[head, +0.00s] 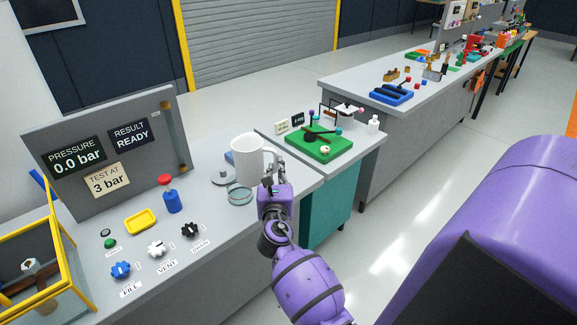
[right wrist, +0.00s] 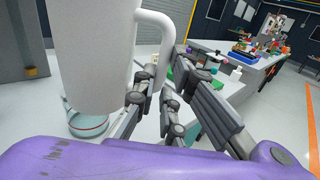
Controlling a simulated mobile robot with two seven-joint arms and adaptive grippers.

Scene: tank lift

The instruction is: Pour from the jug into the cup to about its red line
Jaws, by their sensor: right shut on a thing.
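The white jug (head: 246,160) stands upright at the right part of the grey bench, its handle toward the right. My right gripper (head: 271,174) is shut on the jug's handle, which also shows in the right wrist view (right wrist: 165,45). The clear, teal-tinted cup (head: 240,196) is just in front of and below the jug. In the right wrist view the cup (right wrist: 88,126) is partly hidden behind the jug (right wrist: 95,60). A thin reddish line shows low on it. Its liquid level cannot be told. My left gripper is not in view.
A grey round lid-like piece (head: 224,177) lies left of the jug. A panel (head: 105,150) with pressure signs stands at the back left. A green board (head: 319,145) is to the right.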

